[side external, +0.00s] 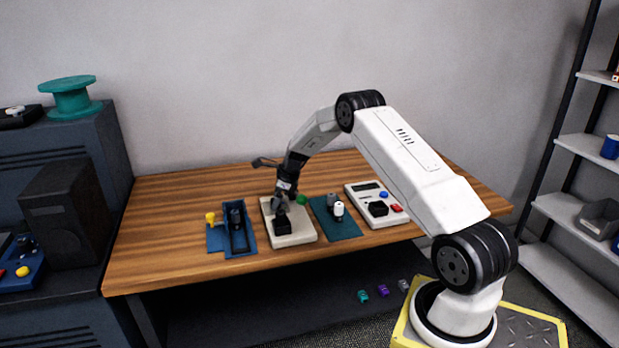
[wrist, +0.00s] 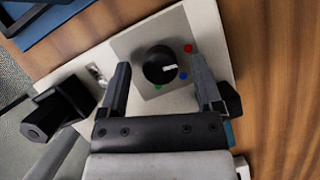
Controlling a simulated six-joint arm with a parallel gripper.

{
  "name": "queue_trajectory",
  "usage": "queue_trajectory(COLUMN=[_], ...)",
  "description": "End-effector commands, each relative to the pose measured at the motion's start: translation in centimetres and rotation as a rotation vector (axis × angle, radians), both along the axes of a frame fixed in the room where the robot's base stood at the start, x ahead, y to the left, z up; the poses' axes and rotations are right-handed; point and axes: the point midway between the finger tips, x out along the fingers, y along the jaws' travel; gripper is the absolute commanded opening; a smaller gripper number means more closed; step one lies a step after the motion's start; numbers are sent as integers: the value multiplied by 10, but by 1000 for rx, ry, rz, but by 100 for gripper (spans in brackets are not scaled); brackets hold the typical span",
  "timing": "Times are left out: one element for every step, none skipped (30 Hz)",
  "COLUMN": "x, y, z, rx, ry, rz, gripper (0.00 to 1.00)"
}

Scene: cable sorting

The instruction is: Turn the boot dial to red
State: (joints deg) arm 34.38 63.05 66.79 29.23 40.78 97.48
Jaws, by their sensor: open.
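The boot dial (wrist: 158,64) is a round black knob on a grey plate (wrist: 127,43) in the wrist view. Its white pointer faces right, between the red dot (wrist: 188,48) and the blue dot (wrist: 183,76). A green dot (wrist: 157,87) sits below the knob. My gripper (wrist: 160,63) is open, with one finger on each side of the knob and visible gaps to it. In the side view my gripper (side external: 281,197) is low over the cream board (side external: 303,234); the knob cannot be made out there.
A black block (wrist: 52,111) stands on the same board; it also shows in the side view (side external: 283,226). The back of the wooden table (side external: 190,186) is clear.

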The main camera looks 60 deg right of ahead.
Motion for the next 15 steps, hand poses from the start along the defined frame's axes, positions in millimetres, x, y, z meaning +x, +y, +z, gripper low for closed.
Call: queue_trajectory(x=[1, 1, 1, 1, 2, 2, 2, 2, 1, 1, 1, 1, 1, 1, 1], y=[1, 1, 1, 1, 1, 1, 1, 1, 1, 1, 1, 1, 1, 1, 1], z=[-2, -3, -3, -3, -3, -4, -4, -4, -4, -4, -4, -4, -3, -3, -3], rx=[0, 0, 0, 0, 0, 0, 0, 0, 0, 0, 0, 0, 0, 0, 0], ry=[0, 0, 0, 0, 0, 0, 0, 0, 0, 0, 0, 0, 0, 0, 0], rz=[0, 0, 0, 0, 0, 0, 0, 0, 0, 0, 0, 0, 0, 0, 0], gripper=[83, 83, 83, 83, 83, 83, 83, 83, 83, 83, 83, 74, 64, 55, 42])
